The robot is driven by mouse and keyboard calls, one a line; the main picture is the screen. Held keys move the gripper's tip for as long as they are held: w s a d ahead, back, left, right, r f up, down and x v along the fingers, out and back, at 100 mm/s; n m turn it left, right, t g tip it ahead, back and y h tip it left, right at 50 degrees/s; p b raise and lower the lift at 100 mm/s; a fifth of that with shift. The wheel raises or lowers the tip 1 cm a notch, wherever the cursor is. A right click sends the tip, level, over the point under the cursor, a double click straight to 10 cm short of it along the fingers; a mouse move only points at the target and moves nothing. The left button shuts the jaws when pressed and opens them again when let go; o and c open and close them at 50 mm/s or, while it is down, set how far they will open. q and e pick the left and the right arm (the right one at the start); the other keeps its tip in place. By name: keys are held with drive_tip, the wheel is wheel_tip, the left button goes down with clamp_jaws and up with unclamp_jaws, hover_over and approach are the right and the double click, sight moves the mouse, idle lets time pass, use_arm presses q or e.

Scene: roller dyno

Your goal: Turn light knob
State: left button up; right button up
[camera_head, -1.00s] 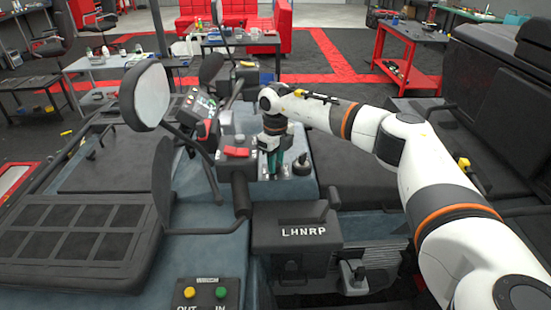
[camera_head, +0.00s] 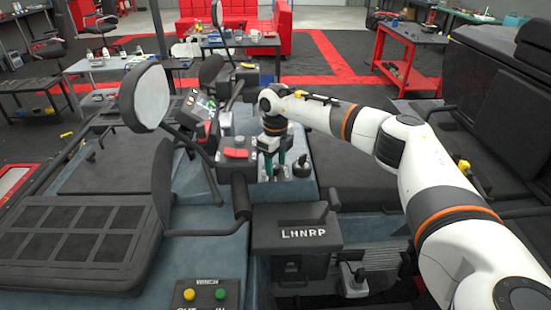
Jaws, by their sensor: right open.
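My right gripper (camera_head: 271,165) points down over the console (camera_head: 248,130) between the seats. Its two green-tipped fingers are apart, with a gap between them. The fingertips are close to the panel top; I cannot tell whether they touch it. The light knob cannot be made out; it may be hidden at or behind the gripper. A red switch cover (camera_head: 236,153) is just left of the gripper. A dark round knob or joystick (camera_head: 302,167) stands just right of it. My left gripper is not in view.
A round mirror (camera_head: 147,97) stands up at the left on an arm. A box marked LHNRP (camera_head: 297,235) and a winch panel with yellow and green buttons (camera_head: 207,295) are in front.

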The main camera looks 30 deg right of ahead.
sight(276, 165)
drive_tip(key=shift+r, duration=0.1)
drive_tip(key=shift+r, duration=0.35)
wheel_tip(276, 165, up, 11)
drive_tip(key=b, duration=0.3)
drive_tip(key=shift+r, duration=0.15)
